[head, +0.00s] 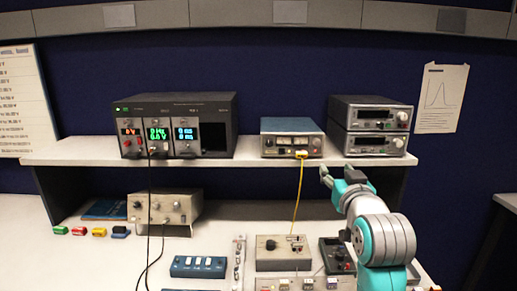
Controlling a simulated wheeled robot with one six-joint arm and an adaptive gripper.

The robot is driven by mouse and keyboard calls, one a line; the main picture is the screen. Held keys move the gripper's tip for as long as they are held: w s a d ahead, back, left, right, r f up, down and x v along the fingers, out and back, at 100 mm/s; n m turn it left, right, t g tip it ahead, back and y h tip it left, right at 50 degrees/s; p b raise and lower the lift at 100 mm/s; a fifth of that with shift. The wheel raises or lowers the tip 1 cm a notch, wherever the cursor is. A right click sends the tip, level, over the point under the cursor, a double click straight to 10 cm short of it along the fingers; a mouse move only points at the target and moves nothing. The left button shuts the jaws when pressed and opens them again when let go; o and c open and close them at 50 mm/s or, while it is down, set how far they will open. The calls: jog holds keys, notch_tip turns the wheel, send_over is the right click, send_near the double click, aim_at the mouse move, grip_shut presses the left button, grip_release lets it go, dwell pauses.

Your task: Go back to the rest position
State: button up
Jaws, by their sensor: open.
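My gripper (338,180) shows in the head view at the right of the bench, just below the front edge of the white shelf (90,152). Its dark and grey fingers are apart, pointing left and up, and nothing shows between them. My teal and grey arm rises from the lower right. A yellow cable (297,198) hangs left of the gripper, from a yellow plug on the teal-grey instrument (292,137) down to a grey box (282,253) on the bench. A gap shows between gripper and cable.
A black instrument rack (218,122) with lit displays and two stacked grey units (369,126) stand on the shelf. Below are a beige box (166,207), a blue switch box (198,266), a dark meter (337,256) near my arm, and small coloured connectors (99,232). Dark cables hang from the rack.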

jog(key=s+f, duration=0.3)
jog(key=f, duration=0.7)
jog(key=s+f, duration=0.4)
jog(key=f, duration=0.6)
jog(key=s+f+g, duration=0.2)
jog(key=s+f, duration=1)
jog(key=f, duration=0.1)
jog(key=s+f, duration=0.3)
jog(key=s, duration=0.6)
jog(key=s+f, duration=0.4)
jog(key=s, duration=0.6)
jog(key=s+r+g, duration=0.1)
jog(key=s+r, duration=0.2)
jog(key=s, duration=1.3)
jog(key=shift+s, duration=0.2)
